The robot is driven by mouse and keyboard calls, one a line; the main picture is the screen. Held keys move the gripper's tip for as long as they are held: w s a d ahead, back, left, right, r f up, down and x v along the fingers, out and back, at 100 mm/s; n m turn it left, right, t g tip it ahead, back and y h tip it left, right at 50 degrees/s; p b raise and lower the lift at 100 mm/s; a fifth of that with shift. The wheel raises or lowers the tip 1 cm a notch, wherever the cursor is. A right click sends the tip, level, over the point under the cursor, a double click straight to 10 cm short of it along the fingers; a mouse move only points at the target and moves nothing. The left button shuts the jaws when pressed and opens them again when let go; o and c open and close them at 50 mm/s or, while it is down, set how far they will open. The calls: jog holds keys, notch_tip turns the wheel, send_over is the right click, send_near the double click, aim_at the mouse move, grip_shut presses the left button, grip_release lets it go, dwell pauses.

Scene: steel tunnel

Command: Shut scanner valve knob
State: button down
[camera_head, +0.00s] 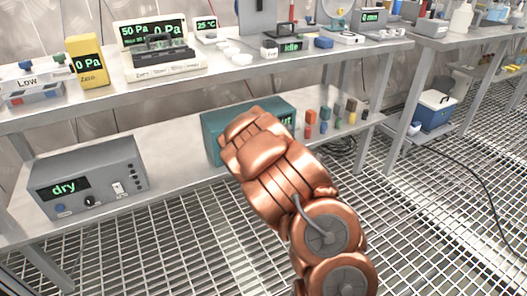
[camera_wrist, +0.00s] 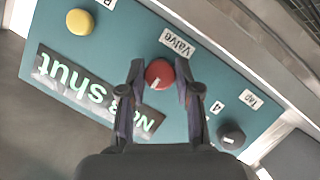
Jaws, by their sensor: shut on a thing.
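The scanner is a teal box (camera_head: 211,139) on the lower shelf in the head view, mostly hidden behind my copper arm. In the wrist view its teal panel (camera_wrist: 205,95) shows tilted, with a red valve knob (camera_wrist: 159,73) under a white "Valve" label (camera_wrist: 177,43). The knob carries a short white mark. My gripper (camera_wrist: 159,82) has one finger on each side of the red knob and is shut on it. The panel's dark display (camera_wrist: 95,95) shows green text, turned in the picture, ending in "shut". In the head view my gripper is hidden by the arm.
The panel also has a yellow button (camera_wrist: 80,21) and a dark knob (camera_wrist: 231,136) near "4" and "Tap" labels. A grey box reading "dry" (camera_head: 90,176) stands left on the lower shelf. Several small coloured blocks (camera_head: 324,118) stand right of the scanner. The upper shelf (camera_head: 222,66) is crowded.

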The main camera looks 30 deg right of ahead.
dwell(0.3)
jog(key=c, duration=0.8)
grip_release()
jog(key=v, duration=0.7)
jog(key=shift+s, duration=0.2)
jog(key=shift+a+r, duration=0.15)
